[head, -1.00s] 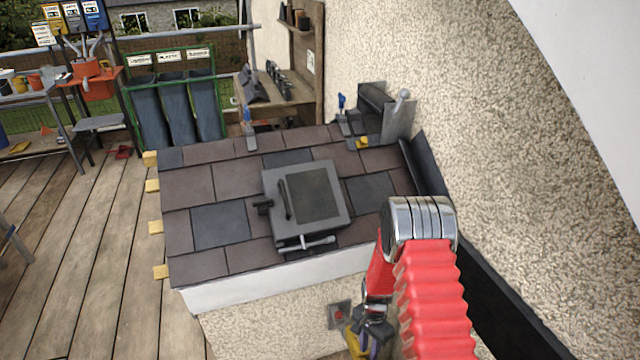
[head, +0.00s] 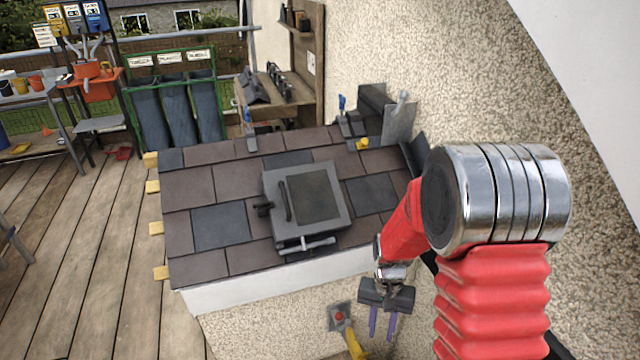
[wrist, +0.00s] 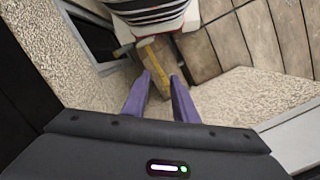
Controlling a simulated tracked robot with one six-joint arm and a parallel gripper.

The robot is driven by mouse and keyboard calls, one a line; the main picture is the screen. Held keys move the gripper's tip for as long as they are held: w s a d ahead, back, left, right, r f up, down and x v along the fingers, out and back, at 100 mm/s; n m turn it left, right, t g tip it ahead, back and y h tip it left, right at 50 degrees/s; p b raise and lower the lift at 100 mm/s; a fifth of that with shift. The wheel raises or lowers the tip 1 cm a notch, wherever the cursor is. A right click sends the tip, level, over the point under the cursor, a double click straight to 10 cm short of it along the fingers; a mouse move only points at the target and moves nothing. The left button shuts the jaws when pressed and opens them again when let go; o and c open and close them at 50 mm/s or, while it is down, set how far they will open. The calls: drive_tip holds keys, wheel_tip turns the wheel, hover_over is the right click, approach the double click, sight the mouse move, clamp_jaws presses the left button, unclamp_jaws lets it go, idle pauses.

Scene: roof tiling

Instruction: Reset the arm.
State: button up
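My red and chrome arm rises at the lower right of the head view, bent at its joint, beside the small tiled roof (head: 190,185). My gripper (head: 382,322) hangs pointing down in front of the roof's front wall, at the right. Its two purple fingers are apart with a gap between them. In the wrist view my gripper (wrist: 160,85) is open and empty, its fingers above the area at the wall's foot.
A grey roof window (head: 315,197) sits among brown and slate-grey tiles. A yellow-handled tool (head: 350,338) is low by the front wall. The pebbledash wall (head: 480,80) stands close at the right. The plank deck (head: 90,260) at left is open.

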drive_tip(key=s+r+n+t, duration=0.2)
drive_tip(key=s+r, duration=0.5)
drive_tip(key=r, duration=0.8)
drive_tip(key=s+r+n+t, duration=0.1)
drive_tip(key=s+r+t, duration=0.4)
drive_tip(key=r, duration=1.1)
drive_tip(key=s, duration=0.2)
drive_tip(key=shift+s+r+n+t, duration=0.15)
drive_tip(key=shift+s+n+t, duration=0.15)
drive_tip(key=shift+s+n, duration=0.1)
drive_tip(key=shift+d, duration=0.1)
